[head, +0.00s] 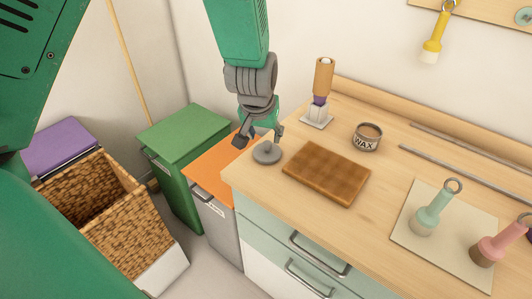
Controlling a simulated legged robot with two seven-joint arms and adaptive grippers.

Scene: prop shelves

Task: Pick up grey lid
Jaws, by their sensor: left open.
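The grey lid (267,153) is a small round disc with a knob on top. It lies on the wooden counter near its left corner. My left gripper (260,139) comes down from above with its dark fingers apart, just over the lid and slightly to its left. One finger is near the knob; I cannot tell whether it touches. My right gripper does not show.
A brown wooden board (327,172) lies right of the lid. A wax tin (367,136) and a brown-handled tool on a white base (319,105) stand behind. A mat (447,250) holds coloured-handled tools. Green (185,137) and orange-lidded (215,168) bins stand left of the counter.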

